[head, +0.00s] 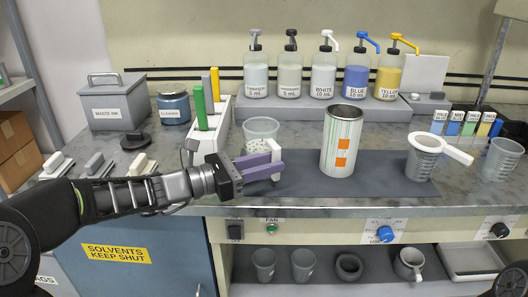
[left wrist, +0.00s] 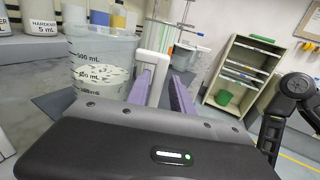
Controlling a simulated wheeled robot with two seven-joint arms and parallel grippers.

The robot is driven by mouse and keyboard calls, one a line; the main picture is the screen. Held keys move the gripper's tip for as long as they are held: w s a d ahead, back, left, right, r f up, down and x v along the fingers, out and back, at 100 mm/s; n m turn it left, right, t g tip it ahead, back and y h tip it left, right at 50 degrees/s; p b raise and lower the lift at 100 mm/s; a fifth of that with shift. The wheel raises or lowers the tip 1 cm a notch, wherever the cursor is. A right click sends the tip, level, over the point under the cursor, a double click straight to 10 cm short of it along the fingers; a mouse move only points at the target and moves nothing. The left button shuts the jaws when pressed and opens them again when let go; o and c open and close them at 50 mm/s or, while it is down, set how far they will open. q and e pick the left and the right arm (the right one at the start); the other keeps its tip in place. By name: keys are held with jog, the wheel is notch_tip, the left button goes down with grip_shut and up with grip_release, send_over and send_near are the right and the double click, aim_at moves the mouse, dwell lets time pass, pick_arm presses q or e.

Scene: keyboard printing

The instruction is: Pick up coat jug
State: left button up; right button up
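A clear measuring jug (head: 262,128) with a pale handle (head: 276,151) stands near the back-left edge of the dark mat. It holds white material. I take it for the coat jug, but I read no name on it. In the left wrist view the jug (left wrist: 100,62) is at the left, with its handle (left wrist: 158,66) reaching between my purple fingers. My left gripper (head: 262,166) is level at the jug's front. Its fingers are apart, with a gap beside the handle in the left wrist view. My right gripper is out of view.
A striped can (head: 342,140) stands on the mat (head: 310,182), right of the jug. Pump bottles (head: 323,72) line the back.

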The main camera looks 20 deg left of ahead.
pick_arm(q)
jog(key=x, duration=0.5)
jog(key=shift+w+f, duration=0.1)
jog(key=shift+w, duration=0.1)
jog(key=shift+c, duration=0.5)
grip_shut()
dwell(1.2)
